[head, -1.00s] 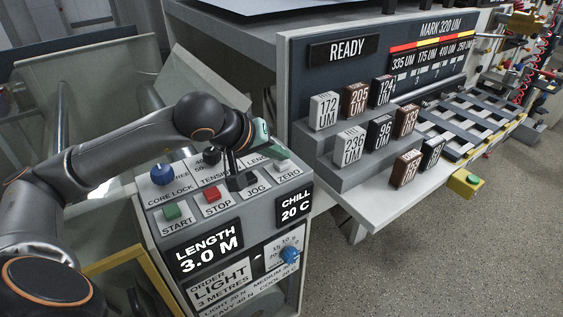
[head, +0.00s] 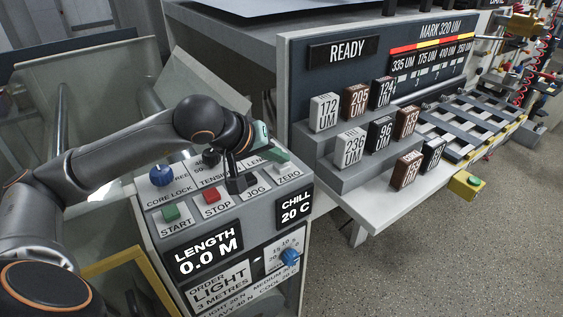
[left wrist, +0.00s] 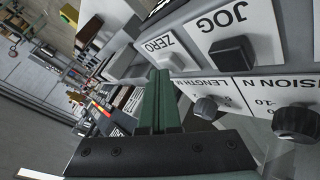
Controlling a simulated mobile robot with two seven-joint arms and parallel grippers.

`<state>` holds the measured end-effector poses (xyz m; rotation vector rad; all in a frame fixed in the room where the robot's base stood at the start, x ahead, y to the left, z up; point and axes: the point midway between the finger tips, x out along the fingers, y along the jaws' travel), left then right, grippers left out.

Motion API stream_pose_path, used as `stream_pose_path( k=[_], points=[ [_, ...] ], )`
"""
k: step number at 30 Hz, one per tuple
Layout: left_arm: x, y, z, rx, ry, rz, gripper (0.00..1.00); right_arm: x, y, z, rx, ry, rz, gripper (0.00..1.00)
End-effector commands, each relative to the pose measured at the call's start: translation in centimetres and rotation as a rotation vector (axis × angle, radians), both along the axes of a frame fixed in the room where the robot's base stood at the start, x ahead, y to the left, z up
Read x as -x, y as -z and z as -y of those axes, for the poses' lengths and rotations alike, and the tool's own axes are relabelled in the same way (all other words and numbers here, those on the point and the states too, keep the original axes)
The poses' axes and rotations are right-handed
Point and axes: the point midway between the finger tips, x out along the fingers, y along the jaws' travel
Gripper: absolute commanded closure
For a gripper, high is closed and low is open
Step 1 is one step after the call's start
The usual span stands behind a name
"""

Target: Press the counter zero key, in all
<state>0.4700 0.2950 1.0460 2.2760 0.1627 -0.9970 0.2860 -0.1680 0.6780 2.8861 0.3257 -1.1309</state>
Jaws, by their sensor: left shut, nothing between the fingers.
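The zero key is a pale square button above its ZERO label (head: 289,174). In the left wrist view the zero key (left wrist: 172,63) shows just beyond my green fingertips. My left gripper (head: 285,158) is shut and empty, with its tips at the zero key and covering it in the head view. In the left wrist view its fingers (left wrist: 160,75) lie together and seem to touch the key's edge. The length display (head: 208,250) reads 0.0 M. My right gripper is not in view.
The dark jog key (head: 241,184) is close to my gripper. The red stop button (head: 212,196), green start button (head: 171,213) and blue core lock knob (head: 162,175) are on the same panel. A rack (head: 360,190) of labelled blocks stands to the right.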

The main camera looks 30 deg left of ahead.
Motion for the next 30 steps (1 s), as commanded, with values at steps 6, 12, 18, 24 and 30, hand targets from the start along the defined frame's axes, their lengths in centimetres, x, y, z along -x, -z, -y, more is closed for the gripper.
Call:
stream_pose_path(
  k=[6,12,18,24,30],
  points=[
    [0.0,-1.3,0.0,-0.001,-0.001,-0.001,1.0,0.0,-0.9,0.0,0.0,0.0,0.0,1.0],
    [0.0,-1.6,0.0,0.0,0.0,-0.001,1.0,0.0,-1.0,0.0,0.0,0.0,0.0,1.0],
    [0.0,-1.6,0.0,-0.001,-0.001,-0.001,1.0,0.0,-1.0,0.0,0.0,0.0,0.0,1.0],
    [0.0,-2.7,0.0,0.0,-0.001,0.001,1.0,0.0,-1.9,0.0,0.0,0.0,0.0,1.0],
    [0.0,-4.8,0.0,0.001,0.001,0.001,1.0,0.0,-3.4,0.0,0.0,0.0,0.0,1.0]
  ],
)
